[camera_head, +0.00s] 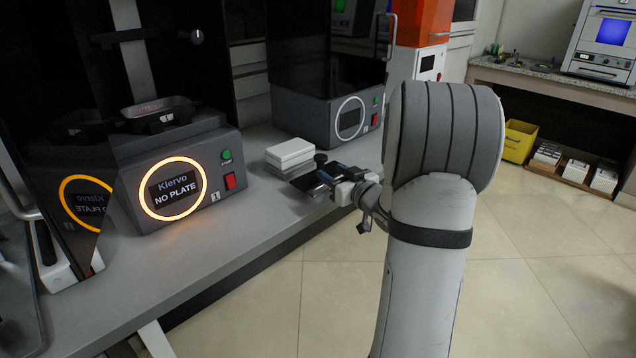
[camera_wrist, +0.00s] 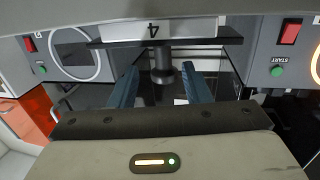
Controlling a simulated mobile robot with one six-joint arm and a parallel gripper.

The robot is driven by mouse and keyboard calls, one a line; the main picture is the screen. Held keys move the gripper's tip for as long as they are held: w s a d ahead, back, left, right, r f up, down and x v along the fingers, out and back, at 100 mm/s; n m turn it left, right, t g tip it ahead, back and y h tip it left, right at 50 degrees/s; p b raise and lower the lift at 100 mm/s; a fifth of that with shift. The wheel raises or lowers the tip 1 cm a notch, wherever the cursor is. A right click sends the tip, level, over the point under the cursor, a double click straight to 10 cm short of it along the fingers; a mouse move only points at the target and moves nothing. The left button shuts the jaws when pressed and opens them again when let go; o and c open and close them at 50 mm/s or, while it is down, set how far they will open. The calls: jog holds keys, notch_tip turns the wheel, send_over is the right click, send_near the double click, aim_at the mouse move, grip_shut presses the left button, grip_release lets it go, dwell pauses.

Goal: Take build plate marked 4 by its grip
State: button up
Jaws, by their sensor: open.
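The build plate marked 4 (camera_wrist: 112,43) shows in the wrist view as a thin dark slab with a white label, the 4 upside down. Its grip (camera_wrist: 163,74) is a dark stem with a round knob, pointing toward my gripper. My gripper (camera_wrist: 160,84) is open, with one blue-grey finger on each side of the knob. A gap shows between each finger and the knob; I cannot tell how deep the grip sits between them. In the head view my gripper (camera_head: 335,177) is over the bench edge, and the dark parts at its tip are too small to separate clearly.
A printer (camera_head: 130,160) reading "Klervo NO PLATE" with a lit orange ring stands left on the bench (camera_head: 225,230). A second printer (camera_head: 310,118) with an unlit ring stands behind. White boxes (camera_head: 290,150) lie close beside my gripper.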

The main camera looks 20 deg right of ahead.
aim_at(323, 169)
jog(key=w, duration=0.3)
jog(key=w+a+f+b, duration=0.1)
jog(key=shift+w, duration=0.35)
jog(key=shift+w+a+r, duration=0.1)
jog(key=shift+w+a, duration=0.05)
jog(key=shift+w, duration=0.3)
grip_shut()
